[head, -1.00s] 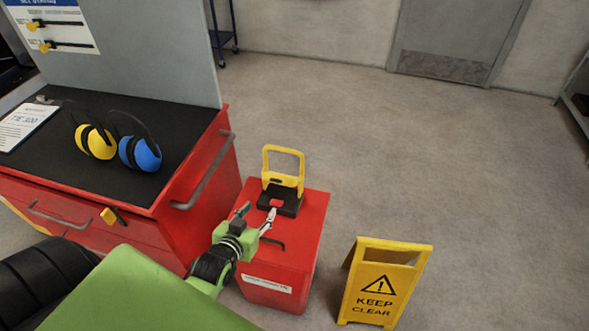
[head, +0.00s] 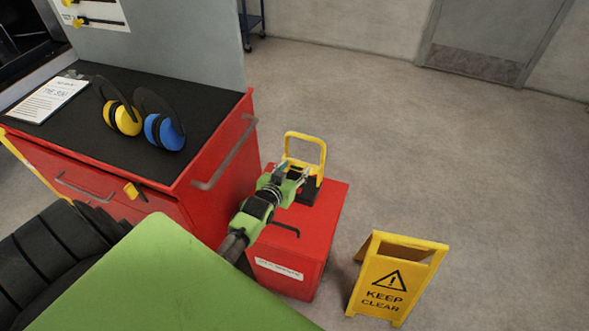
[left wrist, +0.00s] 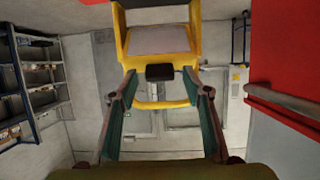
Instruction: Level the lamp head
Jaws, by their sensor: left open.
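The work lamp, with a yellow loop frame (head: 322,150) and a black base, stands on a red box (head: 322,225). My left gripper (head: 292,173) is open, with its fingers right at the lamp and partly covering its lower part. In the left wrist view the lamp's yellow body (left wrist: 122,45) with a greyish panel fills the top middle. A small black block (left wrist: 160,73) on it lies between the tips of my left gripper (left wrist: 159,78), with a yellow bar (left wrist: 160,104) below it. I cannot tell whether the fingers touch the lamp. My right gripper is not in view.
A red cabinet (head: 215,150) stands close on the left of the box, with a grey side handle and yellow and blue ear defenders (head: 163,131) on top. A yellow "Keep clear" sign (head: 395,280) stands to the right. The floor beyond is free.

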